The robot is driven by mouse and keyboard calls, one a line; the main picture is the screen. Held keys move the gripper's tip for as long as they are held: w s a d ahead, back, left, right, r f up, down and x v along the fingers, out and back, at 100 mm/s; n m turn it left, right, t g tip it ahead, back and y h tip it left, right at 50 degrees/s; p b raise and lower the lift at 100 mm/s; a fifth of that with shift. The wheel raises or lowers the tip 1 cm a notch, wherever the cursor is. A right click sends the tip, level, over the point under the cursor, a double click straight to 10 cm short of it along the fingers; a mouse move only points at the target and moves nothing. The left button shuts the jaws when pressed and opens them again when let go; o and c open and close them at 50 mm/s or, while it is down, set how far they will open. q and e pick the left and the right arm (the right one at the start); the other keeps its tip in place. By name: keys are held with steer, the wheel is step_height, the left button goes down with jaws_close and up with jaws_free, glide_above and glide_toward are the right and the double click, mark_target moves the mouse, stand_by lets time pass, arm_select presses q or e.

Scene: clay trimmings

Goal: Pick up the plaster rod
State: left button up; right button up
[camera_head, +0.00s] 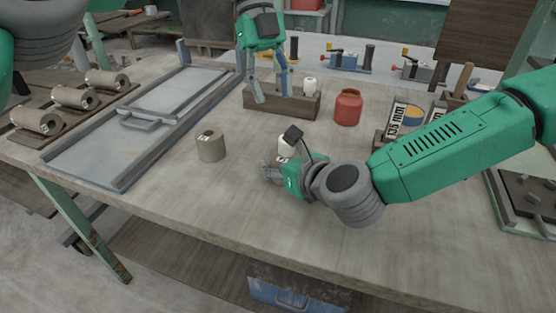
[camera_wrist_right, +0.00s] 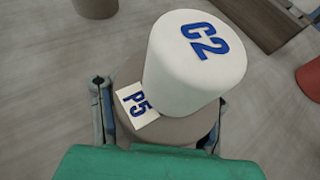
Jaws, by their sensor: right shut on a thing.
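A white plaster rod (camera_head: 286,147) marked C2 stands upright out of the top of a grey-brown clay cylinder labelled P5. Both show large in the right wrist view, the rod (camera_wrist_right: 195,65) above the clay cylinder (camera_wrist_right: 180,132). My right gripper (camera_head: 272,172) has its fingers on both sides of the clay cylinder, shut on it; they also show in the wrist view (camera_wrist_right: 158,125). The rod's lower end is hidden. Another white rod (camera_head: 310,84) stands in the wooden rack (camera_head: 290,107).
A lone clay cylinder (camera_head: 210,146) stands left of my right gripper. A red jar (camera_head: 348,107) stands behind it to the right. A metal frame (camera_head: 120,140) and several lying clay cylinders (camera_head: 75,97) fill the left side. The table's front middle is clear.

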stand_by(0.4)
arm_select(q)
steer(key=o, duration=0.4)
steer(key=shift+r, duration=0.1)
step_height(320, 180, up, 3)
steer(key=t+y, duration=0.3)
steer(key=t, duration=0.2)
glide_above(286, 158)
steer(key=w, duration=0.2)
steer(key=shift+s+d, duration=0.15)
steer(key=shift+d, duration=0.15)
step_height(286, 158, down, 12)
steer(key=shift+s+a+r, duration=0.1)
steer(key=shift+a+r, duration=0.05)
steer(key=shift+r, duration=0.1)
